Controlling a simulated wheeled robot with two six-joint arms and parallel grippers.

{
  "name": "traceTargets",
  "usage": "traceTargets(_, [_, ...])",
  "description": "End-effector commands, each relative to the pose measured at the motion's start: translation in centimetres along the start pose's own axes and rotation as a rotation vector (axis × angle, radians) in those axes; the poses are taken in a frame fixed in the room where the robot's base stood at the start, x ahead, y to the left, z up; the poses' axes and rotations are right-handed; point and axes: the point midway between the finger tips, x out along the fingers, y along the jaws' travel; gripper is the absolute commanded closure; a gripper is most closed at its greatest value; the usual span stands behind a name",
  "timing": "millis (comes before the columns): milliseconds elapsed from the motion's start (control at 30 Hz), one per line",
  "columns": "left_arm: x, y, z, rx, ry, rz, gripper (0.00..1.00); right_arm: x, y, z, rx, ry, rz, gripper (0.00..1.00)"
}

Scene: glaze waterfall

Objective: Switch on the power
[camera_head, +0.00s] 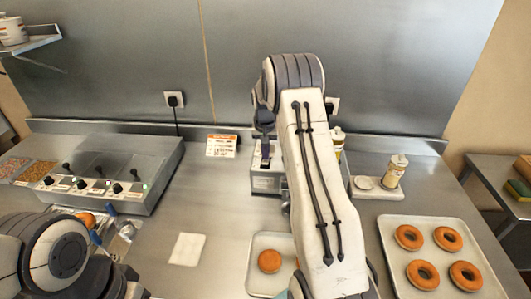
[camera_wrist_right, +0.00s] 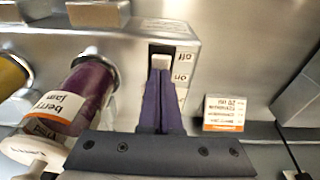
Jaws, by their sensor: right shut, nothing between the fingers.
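A grey metal machine (camera_head: 266,182) stands at the back middle of the counter. In the right wrist view its face has a dark slot with a pale switch knob (camera_wrist_right: 160,62), level with the "off" label (camera_wrist_right: 187,57); the "on" label (camera_wrist_right: 181,77) is beside the fingers. My right gripper (camera_wrist_right: 161,76) is shut and empty, its fingertips at the knob; I cannot tell whether they touch it. In the head view my right gripper (camera_head: 265,150) is in front of the machine, and my arm hides much of it. My left arm is at the lower left; its finger state is unclear.
A purple berry jam bottle (camera_wrist_right: 88,85) sits in the machine beside the slot. An orange-headed card (camera_head: 221,145) stands left of the machine. A topping station (camera_head: 110,170) is at the left, a donut tray (camera_head: 390,255) at the right. The counter's front middle is partly clear.

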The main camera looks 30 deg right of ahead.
Motion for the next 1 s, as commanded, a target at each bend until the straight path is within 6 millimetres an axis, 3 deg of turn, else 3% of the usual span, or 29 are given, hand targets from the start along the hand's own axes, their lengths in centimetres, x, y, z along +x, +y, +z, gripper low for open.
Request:
traceTargets(367, [-0.2, 0.0, 0.0, 0.0, 0.0, 0.0, 0.0, -0.3, 0.0, 0.1, 0.0, 0.0, 0.0, 1.0])
traceTargets(700, [-4.0, 0.3, -0.2, 0.005, 0.0, 0.0, 0.0, -4.7, -0.1, -1.1, -0.002, 0.0, 0.0, 1.0])
traceTargets(800, [-1.9, 0.1, -0.1, 0.004, 0.0, 0.0, 0.0, -5.6, -0.1, -1.7, -0.001, 0.007, -0.002, 1.0])
traceTargets(1000, [-0.8, 0.1, 0.0, 0.001, 0.0, 0.0, 0.0, -9.6, 0.0, -3.0, 0.0, 0.005, -0.001, 1.0])
